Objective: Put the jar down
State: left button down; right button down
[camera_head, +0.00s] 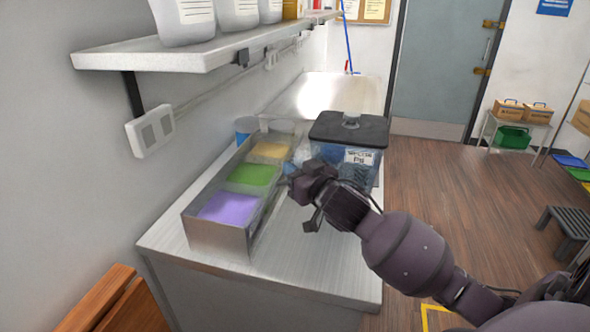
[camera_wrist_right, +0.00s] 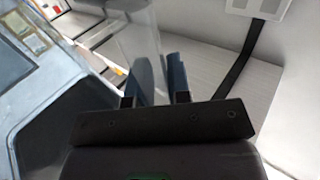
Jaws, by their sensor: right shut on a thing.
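My right gripper (camera_head: 300,183) is over the counter, between the metal tray and a black-lidded box. It is shut on a clear jar (camera_wrist_right: 137,50), which rises between the fingers in the right wrist view (camera_wrist_right: 156,97). In the head view the jar is mostly hidden behind the gripper and hard to pick out. I cannot tell whether its base touches the counter (camera_head: 325,268). My left gripper is not in view.
A metal tray (camera_head: 215,238) with purple, green and yellow compartments stands left of my gripper. The black-lidded blue box (camera_head: 352,130) stands just behind it. A blue cup (camera_head: 246,126) is at the wall. A shelf (camera_head: 200,58) overhangs the left side. The counter's front right is clear.

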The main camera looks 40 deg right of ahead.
jog(key=shift+r, duration=0.1)
jog(key=c, duration=1.5)
grip_release()
jog(key=shift+f, duration=0.2)
jog(key=o, duration=0.4)
jog(key=shift+s+r, duration=0.1)
jog(key=shift+s, duration=0.25)
jog(key=s, duration=1.1)
jog(key=shift+s, duration=0.2)
